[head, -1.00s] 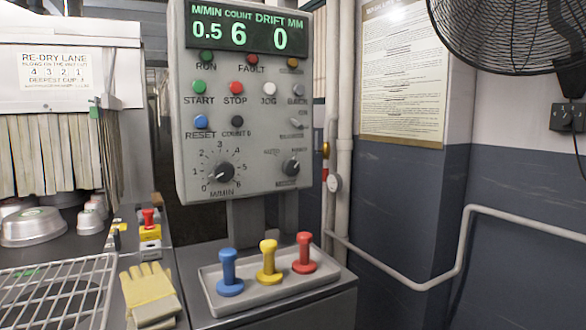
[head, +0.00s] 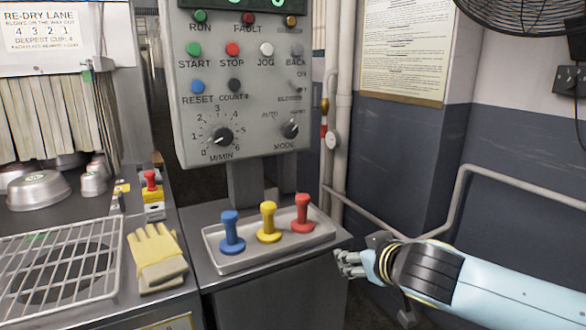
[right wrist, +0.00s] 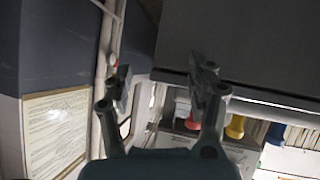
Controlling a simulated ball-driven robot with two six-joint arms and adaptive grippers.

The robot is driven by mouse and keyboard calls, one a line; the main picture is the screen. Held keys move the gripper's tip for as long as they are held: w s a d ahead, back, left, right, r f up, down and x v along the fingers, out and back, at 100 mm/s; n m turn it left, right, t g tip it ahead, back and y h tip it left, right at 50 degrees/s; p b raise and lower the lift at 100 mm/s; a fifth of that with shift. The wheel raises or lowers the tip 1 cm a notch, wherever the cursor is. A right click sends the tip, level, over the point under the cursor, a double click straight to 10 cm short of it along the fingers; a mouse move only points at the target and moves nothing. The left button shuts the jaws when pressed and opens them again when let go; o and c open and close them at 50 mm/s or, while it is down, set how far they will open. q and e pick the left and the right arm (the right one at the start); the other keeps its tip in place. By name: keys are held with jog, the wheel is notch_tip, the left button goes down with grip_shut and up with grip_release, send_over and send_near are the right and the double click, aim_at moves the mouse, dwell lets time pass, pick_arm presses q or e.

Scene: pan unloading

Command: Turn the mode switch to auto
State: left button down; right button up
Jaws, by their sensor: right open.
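The mode switch (head: 290,130) is a dark round knob at the lower right of the grey control panel (head: 205,150), with AUTO printed up and left of it. Its pointer leans to the upper right, away from the AUTO mark. My right gripper (head: 342,264) is below and right of the panel, beside the right end of the stamp tray, well apart from the switch. In the right wrist view its two fingers (right wrist: 160,85) stand apart with nothing between them. The switch cannot be made out in the right wrist view. My left gripper is not in view.
A tray (head: 222,262) with blue, yellow and red handled stamps stands below the panel. Yellow gloves (head: 157,258) and a wire rack (head: 50,285) lie at left. Pipes (head: 343,100) run up the wall right of the panel. The space before the panel is clear.

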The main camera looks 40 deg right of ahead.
jog(key=w+r+t+y, duration=0.1)
jog(key=w+r+t, duration=0.45)
jog(key=r, duration=0.95)
jog(key=n+t+y, duration=0.1)
jog(key=t+y, duration=0.1)
jog(key=y, duration=0.1)
send_near(292, 130)
jog(key=w+p, duration=0.1)
jog(key=w, duration=0.2)
jog(key=w+p, duration=0.1)
jog(key=w, duration=0.5)
jog(key=shift+w+d+p, duration=0.3)
jog(key=shift+w+p, duration=0.05)
jog(key=shift+p, duration=0.05)
jog(key=shift+n, duration=0.3)
jog(key=c, duration=1.1)
